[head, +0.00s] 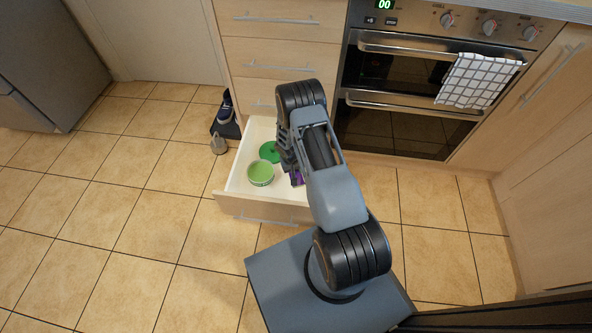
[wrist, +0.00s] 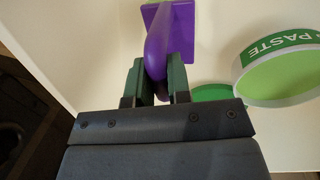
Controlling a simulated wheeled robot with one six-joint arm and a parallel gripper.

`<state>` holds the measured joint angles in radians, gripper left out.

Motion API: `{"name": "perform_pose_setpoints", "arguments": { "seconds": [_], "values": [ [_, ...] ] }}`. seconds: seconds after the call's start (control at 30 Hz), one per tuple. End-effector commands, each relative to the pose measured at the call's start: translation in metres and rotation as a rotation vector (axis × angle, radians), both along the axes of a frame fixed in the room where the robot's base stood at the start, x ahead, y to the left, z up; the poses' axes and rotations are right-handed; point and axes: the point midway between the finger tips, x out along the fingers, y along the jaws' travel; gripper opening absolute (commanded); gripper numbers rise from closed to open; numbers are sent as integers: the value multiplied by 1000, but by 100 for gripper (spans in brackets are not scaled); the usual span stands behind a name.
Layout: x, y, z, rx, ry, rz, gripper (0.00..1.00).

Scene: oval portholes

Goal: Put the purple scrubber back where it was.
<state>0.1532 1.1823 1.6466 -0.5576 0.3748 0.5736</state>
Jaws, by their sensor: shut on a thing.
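The purple scrubber (wrist: 178,35) is held between the two fingers of my gripper (wrist: 160,82) in the wrist view. Its flat end points away from my gripper, over the white drawer floor. In the head view only a small part of the scrubber (head: 297,178) shows, beside my gripper (head: 288,160) and mostly hidden by my arm. My gripper is inside or just above the open drawer (head: 265,209). I cannot tell whether the scrubber touches the drawer floor.
A green and white tub marked "PASTE" (wrist: 285,65) is close by on the right; it also shows in the head view (head: 260,174). A green round thing (head: 269,152) lies behind it in the drawer. Small items (head: 226,118) stand on the floor left of the drawer.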

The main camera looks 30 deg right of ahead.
Motion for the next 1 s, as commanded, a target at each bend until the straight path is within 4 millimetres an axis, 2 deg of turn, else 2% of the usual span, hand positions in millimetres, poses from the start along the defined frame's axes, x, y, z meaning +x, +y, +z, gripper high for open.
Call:
{"name": "perform_pose_setpoints", "arguments": {
  "seconds": [0.13, 0.17, 0.4, 0.63, 0.77, 1.0],
  "values": [
    [0, 0, -5, 0, 0, 0, 0],
    [0, 0, -3, 0, 1, -1, 21],
    [0, 0, -3, 0, 1, 0, 44],
    [0, 0, -2, 0, 1, 0, 44],
    [0, 0, 6, 0, 0, 0, 44],
    [3, 9, 51, 0, -2, 0, 44]
  ]
}}
